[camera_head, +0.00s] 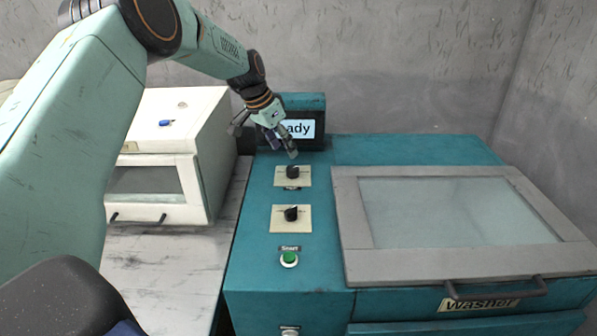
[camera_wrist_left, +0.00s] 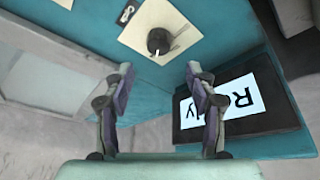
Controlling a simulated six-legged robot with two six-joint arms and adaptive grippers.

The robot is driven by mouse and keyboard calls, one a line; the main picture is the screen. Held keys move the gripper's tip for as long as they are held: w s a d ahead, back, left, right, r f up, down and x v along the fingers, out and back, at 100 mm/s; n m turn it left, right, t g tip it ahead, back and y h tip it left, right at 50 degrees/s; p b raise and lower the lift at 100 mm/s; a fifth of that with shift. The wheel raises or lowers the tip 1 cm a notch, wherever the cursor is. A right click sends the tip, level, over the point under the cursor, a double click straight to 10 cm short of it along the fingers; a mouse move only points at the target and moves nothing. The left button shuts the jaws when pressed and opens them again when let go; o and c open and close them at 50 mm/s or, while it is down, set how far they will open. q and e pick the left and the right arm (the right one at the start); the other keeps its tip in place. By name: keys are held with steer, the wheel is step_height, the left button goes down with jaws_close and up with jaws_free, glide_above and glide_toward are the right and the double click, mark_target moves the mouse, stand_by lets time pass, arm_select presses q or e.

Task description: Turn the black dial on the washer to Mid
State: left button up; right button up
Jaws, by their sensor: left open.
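The teal washer (camera_head: 330,160) fills the centre and right of the head view. Two black dials on cream plates sit on its top: the upper dial (camera_head: 292,172) and the lower dial (camera_head: 291,214). My left gripper (camera_head: 284,150) is above and just behind the upper dial, not touching it. In the left wrist view my left gripper (camera_wrist_left: 158,82) is open and empty, and one black dial (camera_wrist_left: 159,41) lies beyond the fingertips. The markings on the plates are too small to read. My right gripper does not show.
A screen (camera_head: 305,128) reading "Ready", partly covered by my left gripper, stands behind the dials. A green Start button (camera_head: 289,259) is in front of them. A glass-windowed lid (camera_head: 440,271) is to the right, and a white box-like machine (camera_head: 180,150) to the left.

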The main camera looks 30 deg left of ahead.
mark_target(292, 167)
arm_select(q)
steer(key=shift+s+a+f, duration=0.1)
steer(key=shift+s+f, duration=0.3)
steer(key=shift+s, duration=0.05)
steer(key=x, duration=0.7)
steer(key=shift+w+r+b, duration=0.2)
steer(key=shift+w+b, duration=0.15)
steer(key=shift+f, duration=0.1)
steer(key=shift+s, duration=0.35)
steer(key=shift+s+r, duration=0.2)
steer(key=shift+r, duration=0.2)
steer(key=shift+w+f, duration=0.35)
steer(key=shift+w, duration=0.1)
steer(key=shift+c, duration=0.9)
steer(key=shift+w+f, duration=0.15)
steer(key=shift+c, duration=0.8)
steer(key=shift+s+r, duration=0.3)
steer(key=shift+s, duration=0.05)
steer(key=c, duration=0.8)
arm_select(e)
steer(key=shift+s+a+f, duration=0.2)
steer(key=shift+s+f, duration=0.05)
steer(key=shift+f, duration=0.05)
arm_select(q)
steer(key=shift+w+r, duration=0.1)
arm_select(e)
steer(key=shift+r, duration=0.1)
